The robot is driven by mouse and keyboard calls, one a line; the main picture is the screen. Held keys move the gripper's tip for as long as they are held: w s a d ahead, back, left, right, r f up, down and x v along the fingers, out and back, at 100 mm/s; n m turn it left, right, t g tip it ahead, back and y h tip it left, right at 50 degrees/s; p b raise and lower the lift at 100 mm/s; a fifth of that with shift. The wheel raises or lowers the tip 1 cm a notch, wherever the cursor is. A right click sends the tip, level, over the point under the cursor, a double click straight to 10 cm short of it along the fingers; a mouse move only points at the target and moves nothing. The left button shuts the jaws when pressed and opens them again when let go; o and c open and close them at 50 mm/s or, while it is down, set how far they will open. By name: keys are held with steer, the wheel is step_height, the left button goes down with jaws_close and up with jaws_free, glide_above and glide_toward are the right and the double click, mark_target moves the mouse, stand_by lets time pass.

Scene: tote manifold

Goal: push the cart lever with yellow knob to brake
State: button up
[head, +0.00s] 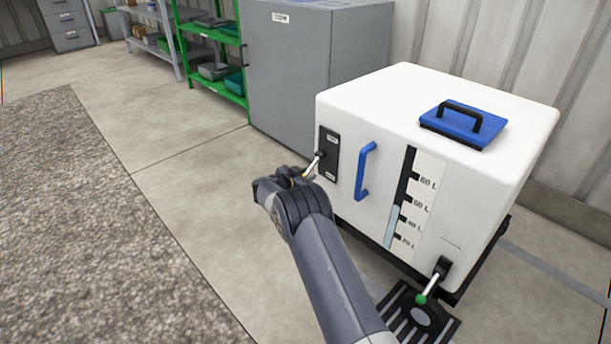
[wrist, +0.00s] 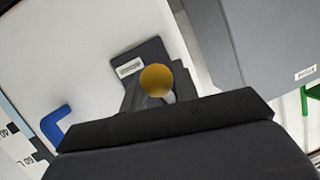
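The white cart tank (head: 350,112) stands at the right in the head view. A dark lever plate (head: 329,142) with small labels is on its front face, near the left edge. A pale lever (head: 314,163) sticks out from it, down and left, to my gripper (head: 291,176). The yellow knob (wrist: 157,80) shows plainly in the wrist view, just beyond the dark edge of my gripper (wrist: 165,122), in front of the plate (wrist: 128,66). I cannot tell whether gripper and knob touch. The fingers cannot be made out, so opening is unclear.
A blue handle (head: 365,171) and a level scale (head: 411,205) are right of the plate. A second lever with a green knob (head: 421,298) sits low on the cart. A grey cabinet (head: 290,75) and green shelf (head: 230,93) stand behind. Floor at left is clear.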

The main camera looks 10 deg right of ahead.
steer(key=shift+o, duration=0.4)
steer(key=shift+f, duration=0.1)
steer(key=shift+s+a+r, duration=0.2)
steer(key=shift+a, duration=0.05)
steer(key=p+v, duration=0.3)
steer(key=v, duration=0.7)
steer(key=shift+f, duration=0.1)
steer(key=b+x, duration=0.3)
steer(key=x, duration=0.7)
steer(key=shift+d+f, duration=0.1)
steer(key=shift+d, duration=0.05)
steer(key=shift+w+d, duration=0.15)
steer(key=shift+w, duration=0.1)
steer(key=shift+s, duration=0.1)
